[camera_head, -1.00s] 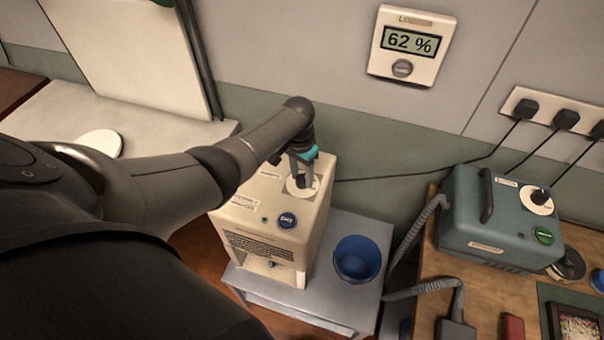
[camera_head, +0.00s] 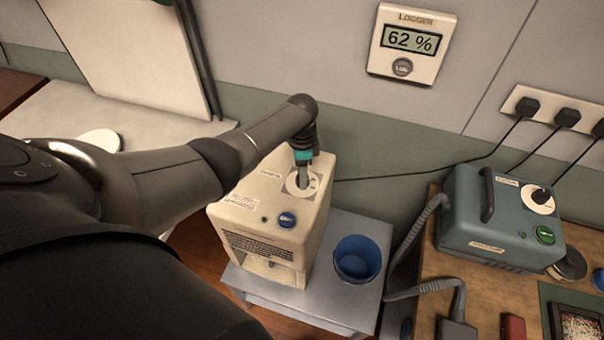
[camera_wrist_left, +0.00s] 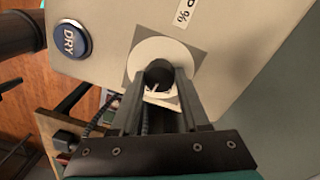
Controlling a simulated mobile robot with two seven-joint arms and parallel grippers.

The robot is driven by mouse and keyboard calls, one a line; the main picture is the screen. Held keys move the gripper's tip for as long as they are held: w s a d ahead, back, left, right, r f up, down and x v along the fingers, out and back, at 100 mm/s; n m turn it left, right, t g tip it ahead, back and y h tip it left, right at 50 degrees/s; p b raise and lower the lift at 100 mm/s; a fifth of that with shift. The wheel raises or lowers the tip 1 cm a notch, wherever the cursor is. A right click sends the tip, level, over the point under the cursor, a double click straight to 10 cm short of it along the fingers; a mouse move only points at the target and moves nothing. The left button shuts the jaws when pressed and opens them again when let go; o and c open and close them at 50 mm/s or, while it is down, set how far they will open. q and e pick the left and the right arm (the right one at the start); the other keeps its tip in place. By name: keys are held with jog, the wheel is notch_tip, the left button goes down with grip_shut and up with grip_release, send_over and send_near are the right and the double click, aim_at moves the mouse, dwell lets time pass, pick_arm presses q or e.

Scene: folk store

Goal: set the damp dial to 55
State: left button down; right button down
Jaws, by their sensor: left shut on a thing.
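The cream dehumidifier box (camera_head: 268,238) stands on a small grey table, with a blue button (camera_head: 287,220) on its top that reads DRY in the left wrist view (camera_wrist_left: 69,41). The damp dial is a dark knob (camera_wrist_left: 158,73) on a white disc (camera_wrist_left: 146,50); in the head view the disc (camera_head: 293,184) is at the back right of the box top. My left gripper (camera_head: 303,180) reaches down from above and is shut on the knob. The fingers hide much of the knob and the dial's marks, so I cannot read its setting. My right gripper is not in view.
A wall logger (camera_head: 411,44) reads 62 %. A blue bucket (camera_head: 357,259) stands on the grey table (camera_head: 325,305) beside the box. A teal machine (camera_head: 497,218) with a hose sits on the wooden bench at right. Cables run to wall sockets (camera_head: 548,110).

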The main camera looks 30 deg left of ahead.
pick_arm(q)
jog(key=shift+m, duration=0.3)
jog(key=shift+c, duration=1.9)
grip_release()
jog(key=shift+r, duration=0.65)
notch_tip(320, 180, up, 14)
jog(key=p, duration=0.2)
jog(key=shift+w+a, duration=0.25)
jog(key=shift+w, duration=0.05)
jog(key=shift+f, duration=0.1)
